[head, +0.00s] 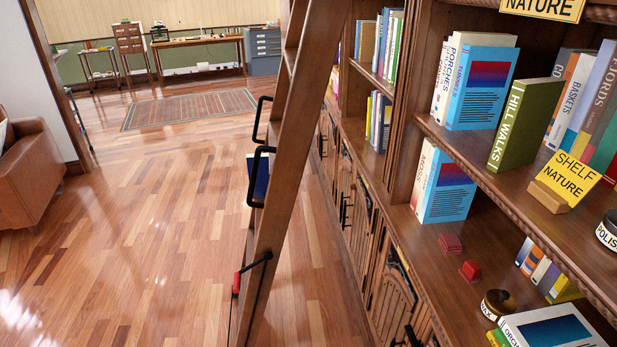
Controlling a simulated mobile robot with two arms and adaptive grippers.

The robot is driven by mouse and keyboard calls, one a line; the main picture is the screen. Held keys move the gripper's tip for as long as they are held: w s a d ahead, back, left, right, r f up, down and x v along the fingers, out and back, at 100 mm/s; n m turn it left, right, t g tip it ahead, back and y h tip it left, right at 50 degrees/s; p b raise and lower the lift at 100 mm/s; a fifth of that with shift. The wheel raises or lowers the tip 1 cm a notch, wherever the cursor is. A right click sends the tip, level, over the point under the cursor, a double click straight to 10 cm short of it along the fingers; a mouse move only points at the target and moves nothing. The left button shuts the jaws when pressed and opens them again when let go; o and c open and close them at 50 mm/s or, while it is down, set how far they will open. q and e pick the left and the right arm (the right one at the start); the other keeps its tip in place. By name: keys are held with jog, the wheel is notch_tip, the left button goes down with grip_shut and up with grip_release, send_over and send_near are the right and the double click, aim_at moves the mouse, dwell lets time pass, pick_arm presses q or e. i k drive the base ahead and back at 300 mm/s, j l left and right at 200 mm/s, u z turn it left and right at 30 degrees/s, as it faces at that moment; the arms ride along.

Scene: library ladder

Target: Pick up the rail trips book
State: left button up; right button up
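No book in the head view shows a readable rail trips title. A dark blue book (261,178) lies on or behind a step of the wooden ladder (290,150), partly hidden by the ladder's side rail; its title cannot be read. A green Hill Walks book (522,125) stands on the right shelf beside a blue-covered book (480,88), with Porches and other spines near it. Neither of my grippers shows in this view.
The bookcase (400,200) fills the right side, with a Shelf Nature sign (570,178), red blocks (450,243) and round tins (497,303). The ladder has black handles and a red-tipped lever (236,284). Wooden floor (150,240) is clear left of it; a brown armchair (30,180) stands far left.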

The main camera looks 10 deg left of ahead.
aim_at(262, 180)
jog(key=i+j+z, duration=0.15)
jog(key=j+z, duration=0.6)
jog(key=j, duration=0.3)
jog(key=i+j+z, duration=0.1)
jog(key=j+z, duration=0.3)
jog(key=j, duration=0.2)
